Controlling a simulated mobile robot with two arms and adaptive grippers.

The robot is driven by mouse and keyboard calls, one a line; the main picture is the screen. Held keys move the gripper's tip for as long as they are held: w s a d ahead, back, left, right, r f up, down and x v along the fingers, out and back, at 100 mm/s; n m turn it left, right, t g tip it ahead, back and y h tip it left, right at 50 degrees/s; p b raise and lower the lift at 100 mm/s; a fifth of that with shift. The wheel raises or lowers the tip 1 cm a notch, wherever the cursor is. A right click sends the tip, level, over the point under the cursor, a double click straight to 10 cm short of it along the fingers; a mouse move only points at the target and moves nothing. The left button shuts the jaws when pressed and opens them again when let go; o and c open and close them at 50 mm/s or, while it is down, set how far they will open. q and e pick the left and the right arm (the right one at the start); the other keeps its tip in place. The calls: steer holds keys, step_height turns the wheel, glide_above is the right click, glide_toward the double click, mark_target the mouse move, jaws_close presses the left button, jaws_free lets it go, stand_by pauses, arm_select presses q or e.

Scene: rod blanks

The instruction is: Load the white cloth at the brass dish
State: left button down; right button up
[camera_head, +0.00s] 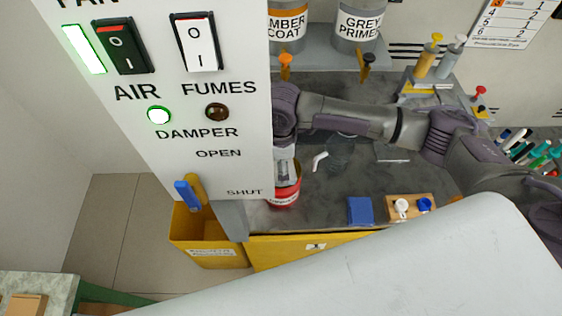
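I cannot make out a white cloth or a brass dish in the head view. My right arm reaches in from the right across the grey bench. Its wrist points down behind the edge of the white control panel (225,100), which hides part of it. My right gripper (285,175) is low over a red can (284,200), at or inside its top. Its fingers are too small and too covered to tell whether they are open or hold anything. A small white bent piece (320,159) lies on the bench to the right. My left gripper is not in view.
Cans marked amber coat (287,28) and grey primer (358,28) stand on a rear shelf. A blue block (360,211) and wooden holder (411,208) sit at the bench front. A yellow bin (207,236) stands below the panel. Markers (532,152) are right.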

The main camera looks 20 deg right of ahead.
stand_by(1.0)
steer(key=shift+p, duration=0.3)
step_height(320, 180, up, 7)
steer(key=p, duration=0.8)
stand_by(0.9)
